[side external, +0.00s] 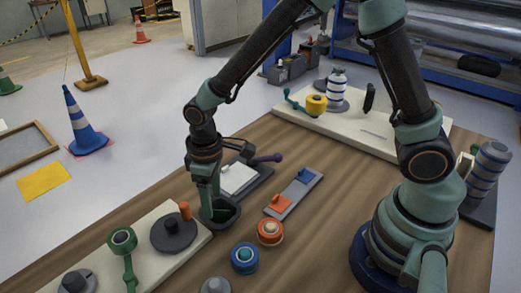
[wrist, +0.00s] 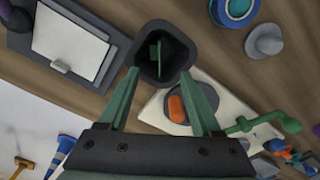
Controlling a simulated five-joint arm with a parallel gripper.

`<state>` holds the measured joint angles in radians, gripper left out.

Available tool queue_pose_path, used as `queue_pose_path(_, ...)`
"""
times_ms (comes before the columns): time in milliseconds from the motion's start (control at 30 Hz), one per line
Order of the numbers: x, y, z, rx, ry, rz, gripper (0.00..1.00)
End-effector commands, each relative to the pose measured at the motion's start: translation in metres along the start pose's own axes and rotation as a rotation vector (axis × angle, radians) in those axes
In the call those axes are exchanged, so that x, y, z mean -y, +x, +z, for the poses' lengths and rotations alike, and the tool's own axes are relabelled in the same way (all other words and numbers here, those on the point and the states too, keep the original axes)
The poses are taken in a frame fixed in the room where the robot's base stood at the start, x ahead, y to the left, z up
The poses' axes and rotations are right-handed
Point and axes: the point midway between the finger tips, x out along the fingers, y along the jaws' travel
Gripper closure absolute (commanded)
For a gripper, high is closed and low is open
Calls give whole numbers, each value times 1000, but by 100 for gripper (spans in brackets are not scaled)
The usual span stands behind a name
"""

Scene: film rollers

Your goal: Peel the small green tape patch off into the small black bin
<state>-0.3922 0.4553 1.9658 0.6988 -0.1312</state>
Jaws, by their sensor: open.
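The small black bin (wrist: 149,80) stands on the wooden table, and its opening faces up in the wrist view. In the side view the bin (side external: 234,219) is at the near-left middle of the table. A small green piece (wrist: 157,52), which looks like the tape patch, is inside the bin and stands or leans there. My gripper (wrist: 160,74) is open, with its two green fingers apart at the bin's near rim and nothing between them. In the side view my gripper (side external: 209,212) is low at the bin's left side; its fingertips partly hide the rim.
A cream board (side external: 150,262) with a grey disc (side external: 173,232), an orange knob and a green handle lies at the near left. A notepad on a dark tray (side external: 240,178) sits behind the bin. Orange (side external: 270,231) and blue (side external: 245,258) tape rolls stand to its right.

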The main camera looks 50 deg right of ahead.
Motion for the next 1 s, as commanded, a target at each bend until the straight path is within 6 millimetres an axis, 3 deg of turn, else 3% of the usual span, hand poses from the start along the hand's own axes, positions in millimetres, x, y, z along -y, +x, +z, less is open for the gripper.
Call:
queue_pose_path(233,0,-19,-1,-5,0,1,34)
queue_pose_path(700,0,-106,-1,-4,0,1,34)
queue_pose_path(1000,0,-121,0,0,0,0,34)
